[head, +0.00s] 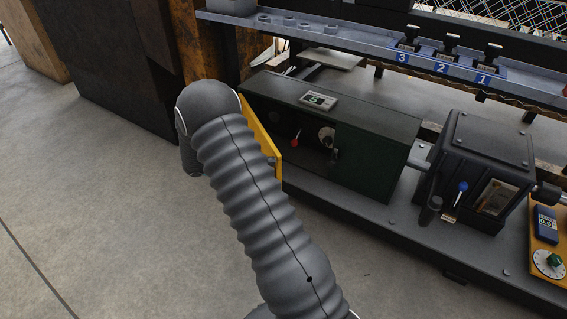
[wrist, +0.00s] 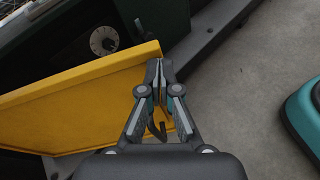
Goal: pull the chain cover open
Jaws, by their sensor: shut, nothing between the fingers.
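The chain cover is a yellow panel (head: 262,135) on the front of the dark green housing (head: 365,165). It stands swung out from the housing, and the dark inside shows behind it. In the wrist view the yellow cover (wrist: 80,105) fills the left and middle. My gripper (wrist: 159,64) is shut and empty, its fingertips by the cover's right end. A dark curved piece, perhaps the cover's handle (wrist: 156,128), shows between the finger linkages. I cannot tell whether the fingers touch the cover. In the head view my arm hides the gripper and part of the cover.
Inside the housing are a red-knobbed lever (head: 296,141) and a round pale dial (head: 326,137). A black box with a blue-knobbed lever (head: 461,187) stands to the right. A shelf with numbered blue plates (head: 441,68) runs above. The concrete floor at left is clear.

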